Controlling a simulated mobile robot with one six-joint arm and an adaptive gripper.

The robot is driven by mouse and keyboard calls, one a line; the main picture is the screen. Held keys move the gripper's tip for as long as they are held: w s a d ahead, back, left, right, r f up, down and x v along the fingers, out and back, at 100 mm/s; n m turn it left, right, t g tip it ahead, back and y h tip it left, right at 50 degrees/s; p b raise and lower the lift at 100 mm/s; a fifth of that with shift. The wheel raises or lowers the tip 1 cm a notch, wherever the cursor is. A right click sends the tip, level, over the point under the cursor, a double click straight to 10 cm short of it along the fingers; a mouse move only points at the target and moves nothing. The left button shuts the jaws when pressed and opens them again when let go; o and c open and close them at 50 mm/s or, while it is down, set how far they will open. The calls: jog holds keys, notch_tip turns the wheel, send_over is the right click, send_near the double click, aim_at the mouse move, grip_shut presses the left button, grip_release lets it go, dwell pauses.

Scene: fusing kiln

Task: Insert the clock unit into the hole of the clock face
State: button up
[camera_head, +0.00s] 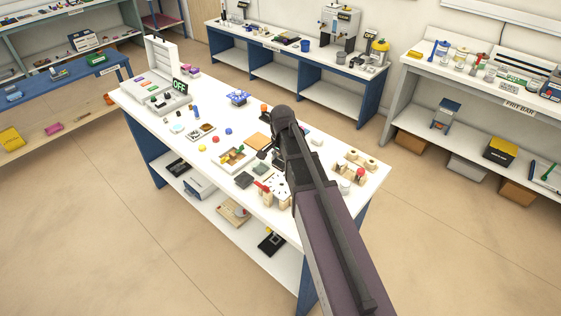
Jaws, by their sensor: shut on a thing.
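My arm reaches over the white workbench from the lower right. My gripper (266,155) is small and dark at its far end, low over the middle of the bench and partly hidden by the arm. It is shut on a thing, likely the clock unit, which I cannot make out. What looks like the clock face, a pale plate with dark dots (279,186), stands beside wooden blocks just in front of my gripper and left of my arm. Its hole is too small to make out. I cannot tell whether the held thing touches anything.
Dark square pieces (243,180) and a wooden tray (236,158) lie left of my gripper. Wooden blocks and a red-topped piece (360,173) stand to the right of my arm. A grey kiln (165,97) with raised lid and a green OFF sign (180,86) is at the far left end.

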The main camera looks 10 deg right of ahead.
jog(key=shift+f, duration=0.2)
jog(key=b, duration=0.6)
send_over(281, 180)
jog(key=s, duration=0.2)
jog(key=shift+a+f, duration=0.1)
jog(key=shift+f, duration=2.6)
jog(key=shift+f+b, duration=1.9)
jog(key=shift+f, duration=0.1)
jog(key=o, duration=1)
jog(key=shift+o, duration=0.2)
jog(key=shift+r, duration=0.1)
notch_tip(281, 180, up, 10)
jog(key=p, duration=0.9)
jog(key=shift+f+p, duration=0.2)
jog(key=shift+p, duration=0.2)
